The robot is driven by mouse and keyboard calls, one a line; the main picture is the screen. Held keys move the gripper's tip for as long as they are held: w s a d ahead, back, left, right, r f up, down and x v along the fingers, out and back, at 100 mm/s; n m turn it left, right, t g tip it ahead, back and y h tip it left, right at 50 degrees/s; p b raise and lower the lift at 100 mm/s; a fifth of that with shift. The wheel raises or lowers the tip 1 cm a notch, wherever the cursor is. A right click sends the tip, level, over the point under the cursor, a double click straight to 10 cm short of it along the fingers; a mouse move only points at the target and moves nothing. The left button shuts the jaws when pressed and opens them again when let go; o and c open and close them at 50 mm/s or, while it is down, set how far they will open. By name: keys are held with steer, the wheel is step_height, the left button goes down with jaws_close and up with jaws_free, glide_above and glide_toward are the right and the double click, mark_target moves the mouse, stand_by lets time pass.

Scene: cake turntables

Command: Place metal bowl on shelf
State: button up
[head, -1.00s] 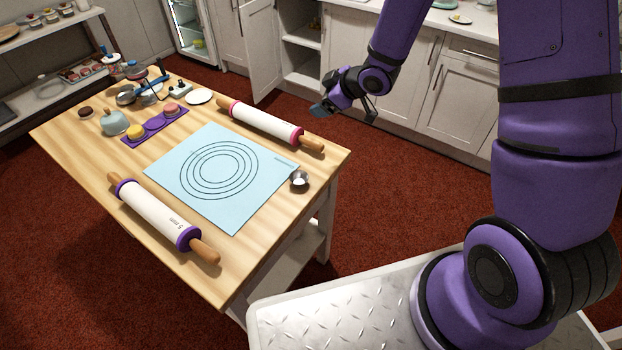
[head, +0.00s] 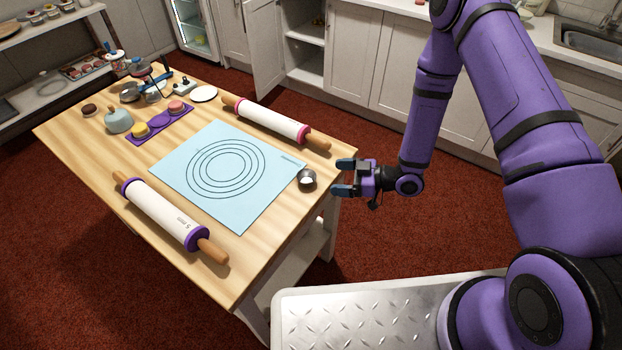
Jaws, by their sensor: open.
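A small metal bowl (head: 307,180) sits on the wooden table at its right edge, by the corner of the blue mat. My gripper (head: 341,178) is open just right of the bowl, its fingers pointing left toward it. The bowl looks apart from the fingertips and not between them, though the exact gap is hard to tell. Shelves stand at the upper left (head: 52,98), holding jars and a tray. An open cupboard (head: 305,59) with inner shelves is at the back. The table also has a lower shelf (head: 300,253). I cannot tell which shelf is meant.
The blue mat (head: 262,205) lies between two rolling pins, one at the back (head: 268,122) and one in front (head: 160,212). A purple tray (head: 160,138) with macarons, a teal pot (head: 118,121) and several utensils crowd the table's far left. Red carpet is clear around the table.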

mark_target(298, 175)
steer(key=x, duration=1)
steer(key=shift+w, duration=0.2)
steer(key=shift+c, duration=0.2)
steer(key=c, duration=1)
steer(key=shift+r, duration=0.1)
